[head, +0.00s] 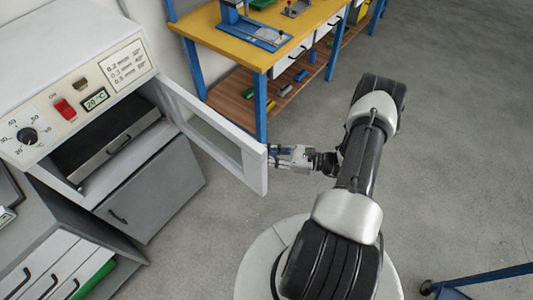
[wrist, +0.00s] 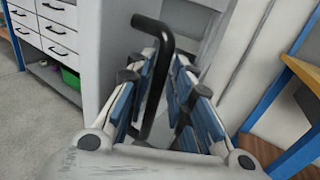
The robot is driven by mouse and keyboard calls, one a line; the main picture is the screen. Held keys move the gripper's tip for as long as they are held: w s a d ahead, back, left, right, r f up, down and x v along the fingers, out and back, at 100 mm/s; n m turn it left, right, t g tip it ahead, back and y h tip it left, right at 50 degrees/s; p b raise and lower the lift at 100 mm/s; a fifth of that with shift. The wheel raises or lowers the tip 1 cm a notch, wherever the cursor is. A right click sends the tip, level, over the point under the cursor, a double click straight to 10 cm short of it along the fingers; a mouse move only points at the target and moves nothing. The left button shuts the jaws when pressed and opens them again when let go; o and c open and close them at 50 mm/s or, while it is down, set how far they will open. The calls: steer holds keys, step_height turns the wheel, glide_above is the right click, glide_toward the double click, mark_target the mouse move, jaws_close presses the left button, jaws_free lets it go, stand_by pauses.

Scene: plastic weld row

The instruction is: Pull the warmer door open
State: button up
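The grey warmer door (head: 222,135) stands swung wide out from the warmer (head: 85,85) in the head view, with its window frame facing the room. My gripper (head: 280,156) is at the door's free end. In the wrist view, the black door handle (wrist: 164,55) runs between the blue-padded fingers of my gripper (wrist: 168,75). The fingers look closed in on the handle from both sides. The handle's contact with the pads is partly hidden by the fingers. In the head view the handle is hidden behind the door edge and gripper.
The yellow-topped workbench (head: 262,45) with blue legs stands just behind the door. A grey drawer unit (head: 60,265) is at the lower left. A blue-framed leg with a caster (head: 480,280) is at the lower right. The floor right of my arm is clear.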

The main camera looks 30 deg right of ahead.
steer(key=shift+o, duration=0.8)
steer(key=shift+w, duration=0.1)
steer(key=shift+a, duration=0.1)
steer(key=v, duration=1.2)
steer(key=shift+r, duration=0.1)
